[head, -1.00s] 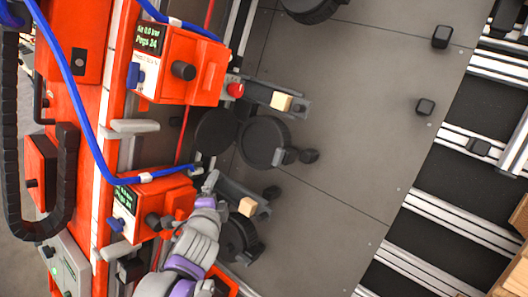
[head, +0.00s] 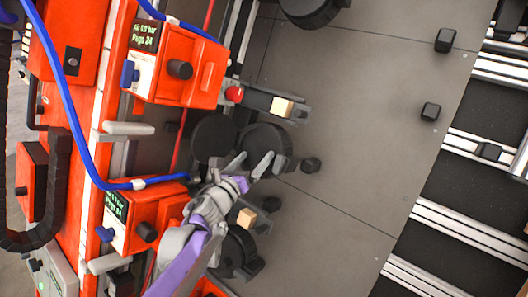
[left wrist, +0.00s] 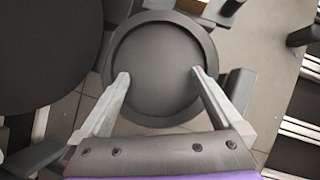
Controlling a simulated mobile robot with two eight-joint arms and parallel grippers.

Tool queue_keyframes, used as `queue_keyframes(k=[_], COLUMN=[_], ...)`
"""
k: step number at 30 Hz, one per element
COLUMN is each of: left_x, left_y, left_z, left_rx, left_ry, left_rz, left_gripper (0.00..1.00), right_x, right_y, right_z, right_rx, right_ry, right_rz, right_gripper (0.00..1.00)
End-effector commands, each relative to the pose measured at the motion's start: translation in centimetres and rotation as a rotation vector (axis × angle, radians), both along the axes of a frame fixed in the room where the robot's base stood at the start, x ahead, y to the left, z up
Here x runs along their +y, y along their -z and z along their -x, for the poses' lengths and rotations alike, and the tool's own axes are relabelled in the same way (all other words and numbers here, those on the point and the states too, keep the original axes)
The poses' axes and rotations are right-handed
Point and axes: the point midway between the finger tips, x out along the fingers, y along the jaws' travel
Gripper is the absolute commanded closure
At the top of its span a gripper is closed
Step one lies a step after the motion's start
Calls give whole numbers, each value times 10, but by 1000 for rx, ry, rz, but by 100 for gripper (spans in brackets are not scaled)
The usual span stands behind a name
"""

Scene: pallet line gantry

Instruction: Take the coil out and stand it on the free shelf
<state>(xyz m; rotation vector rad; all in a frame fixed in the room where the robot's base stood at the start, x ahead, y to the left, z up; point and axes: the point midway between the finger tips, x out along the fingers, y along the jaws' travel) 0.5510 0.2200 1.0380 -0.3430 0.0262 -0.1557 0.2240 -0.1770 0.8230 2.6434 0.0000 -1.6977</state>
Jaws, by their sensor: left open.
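I cannot make out anything clearly recognisable as a coil, nor which surface is the free shelf. My left gripper (head: 251,163) is open and empty, at the lower edge of a dark round dish-like part (head: 263,138). In the left wrist view the same gripper (left wrist: 160,75) has its two grey fingers spread over a dark round dish (left wrist: 155,62) with a raised rim. The fingertips overlap it in the picture; I cannot tell whether they touch it. My right gripper is not in view.
Two orange units with displays, the upper (head: 175,62) and the lower (head: 145,215), stand left. A blue hose (head: 85,120) runs beside them. Brackets carry a pale block (head: 282,107) and another (head: 246,217). The grey floor (head: 370,160) is mostly clear; metal rails (head: 465,230) lie right.

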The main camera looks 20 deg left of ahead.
Motion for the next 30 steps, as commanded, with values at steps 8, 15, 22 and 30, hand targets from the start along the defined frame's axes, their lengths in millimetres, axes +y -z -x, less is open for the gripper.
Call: queue_keyframes(k=[8, 15, 22, 30], left_x=[-6, -6, -6, -6], left_y=[4, 4, 4, 4], left_z=[-40, -45, -45, -44], left_rx=[1, 0, 0, 0], left_ry=[0, -1, -1, -1], left_rz=[1, 0, 1, 1], left_gripper=[0, 0, 29, 77], right_x=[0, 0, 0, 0], right_y=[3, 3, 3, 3], right_z=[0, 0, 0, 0], right_rx=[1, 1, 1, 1], right_ry=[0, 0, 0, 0], right_rz=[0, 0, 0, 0], right_gripper=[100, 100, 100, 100])
